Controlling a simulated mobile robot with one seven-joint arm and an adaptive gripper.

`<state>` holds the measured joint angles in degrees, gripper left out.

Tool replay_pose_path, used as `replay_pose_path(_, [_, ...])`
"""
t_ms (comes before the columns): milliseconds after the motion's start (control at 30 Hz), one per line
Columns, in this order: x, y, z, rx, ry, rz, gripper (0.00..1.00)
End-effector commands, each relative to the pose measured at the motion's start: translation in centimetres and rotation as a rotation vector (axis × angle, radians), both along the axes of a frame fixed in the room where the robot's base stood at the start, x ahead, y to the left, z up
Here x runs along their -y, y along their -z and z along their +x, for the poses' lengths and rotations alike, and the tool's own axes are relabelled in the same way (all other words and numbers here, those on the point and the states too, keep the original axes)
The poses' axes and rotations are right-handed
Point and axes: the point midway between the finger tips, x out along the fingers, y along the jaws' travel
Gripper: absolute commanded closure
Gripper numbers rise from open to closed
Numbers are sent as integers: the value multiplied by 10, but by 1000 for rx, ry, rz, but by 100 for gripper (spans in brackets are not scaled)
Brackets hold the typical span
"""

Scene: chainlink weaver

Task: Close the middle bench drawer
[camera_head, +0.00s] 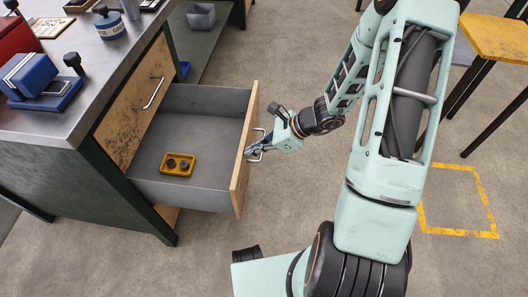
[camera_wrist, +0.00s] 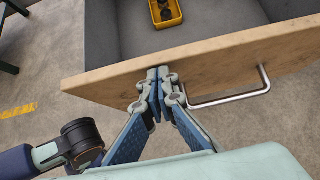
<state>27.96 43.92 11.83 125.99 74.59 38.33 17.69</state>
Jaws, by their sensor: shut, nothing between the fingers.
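The middle bench drawer (camera_head: 241,165) stands pulled well out of the workbench, with a wooden front and grey inside. A small yellow tray (camera_head: 190,165) with dark round parts lies in it. The drawer front (camera_wrist: 100,83) also shows in the wrist view, with its metal bar handle (camera_wrist: 235,98) to the right of my fingers. My gripper (camera_head: 256,152) is at the outer face of the front, by the handle. In the wrist view my gripper (camera_wrist: 159,72) is shut and empty, its tips at the front's upper edge beside the handle's left end. I cannot tell whether they touch it.
An upper wooden drawer (camera_head: 140,100) is closed. A yellow stool (camera_head: 495,40) stands at the right. A yellow floor marking (camera_head: 458,234) lies on open floor.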

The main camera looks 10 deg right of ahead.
Motion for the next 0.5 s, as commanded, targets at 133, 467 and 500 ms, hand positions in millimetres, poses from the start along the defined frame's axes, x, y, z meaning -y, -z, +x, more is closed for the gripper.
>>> replay_pose_path(133, [-38,2,11,3,-8,5,100])
replay_pose_path(467, [-125,1,38,4,-9,4,100])
replay_pose_path(500, [-136,1,42,3,-8,5,100])
